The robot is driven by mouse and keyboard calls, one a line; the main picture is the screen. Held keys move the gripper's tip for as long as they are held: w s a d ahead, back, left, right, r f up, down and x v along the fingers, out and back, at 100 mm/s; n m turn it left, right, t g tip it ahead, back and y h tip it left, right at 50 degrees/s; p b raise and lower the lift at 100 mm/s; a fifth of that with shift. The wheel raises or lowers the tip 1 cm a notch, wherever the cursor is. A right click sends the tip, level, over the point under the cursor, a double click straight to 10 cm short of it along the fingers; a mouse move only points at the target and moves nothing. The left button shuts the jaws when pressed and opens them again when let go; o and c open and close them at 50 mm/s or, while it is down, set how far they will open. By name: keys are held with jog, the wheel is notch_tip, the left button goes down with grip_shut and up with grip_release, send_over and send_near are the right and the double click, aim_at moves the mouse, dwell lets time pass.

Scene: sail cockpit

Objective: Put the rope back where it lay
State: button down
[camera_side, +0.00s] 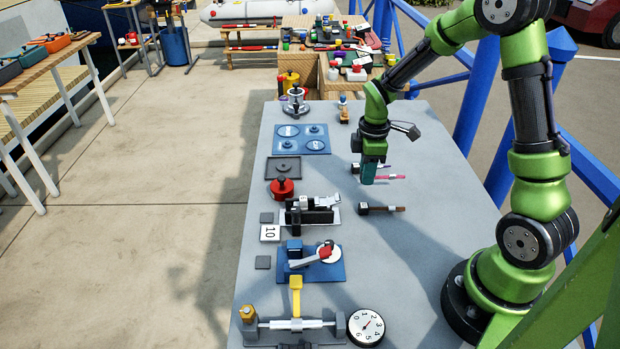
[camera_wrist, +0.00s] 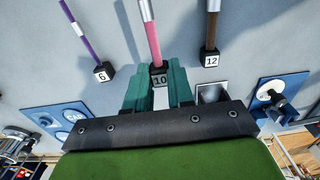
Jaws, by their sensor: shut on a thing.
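The rope in my grasp is a pink length (camera_wrist: 150,35) with a silver band and a small end block (camera_wrist: 159,79) marked 10. My gripper (camera_wrist: 160,92) has its two green fingers on either side of that block and is shut on it. In the side view my gripper (camera_side: 369,179) points down over the grey table, and the pink rope (camera_side: 393,177) sticks out to its right. I cannot tell whether the rope touches the table.
A purple rope (camera_wrist: 86,32) with block 6 lies left in the wrist view, a brown rope (camera_wrist: 212,28) with block 12 right. The brown rope (camera_side: 390,209) is nearer the side camera.

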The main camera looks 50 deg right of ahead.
aim_at(359, 189)
jog(key=shift+w+d+f, duration=0.1)
jog(key=shift+w+d, duration=0.1)
jog(key=shift+w, duration=0.5)
jog(key=shift+w+f, duration=0.15)
jog(key=shift+f, duration=0.75)
jog(key=shift+w+f, duration=0.1)
jog(key=shift+f, duration=0.75)
jog(key=shift+f, duration=0.15)
jog(key=c, duration=1)
grip_release()
notch_tip(359, 189, up, 12)
jog(key=s+a+r+m+t, duration=0.2)
jog(key=s+a+r+m, duration=0.2)
jog(key=s+a+r+m+t+y, duration=0.1)
jog(key=s+a+r+m+t, duration=0.1)
jog(key=s+a+r+m, duration=0.2)
jog(key=s+a+r+m+t, duration=0.3)
jog(key=s+a+r+m, duration=0.1)
jog(key=s+a+m, duration=0.1)
jog(key=shift+s+a+y, duration=0.4)
jog(key=shift+s+a, duration=0.2)
jog(key=shift+s, duration=0.05)
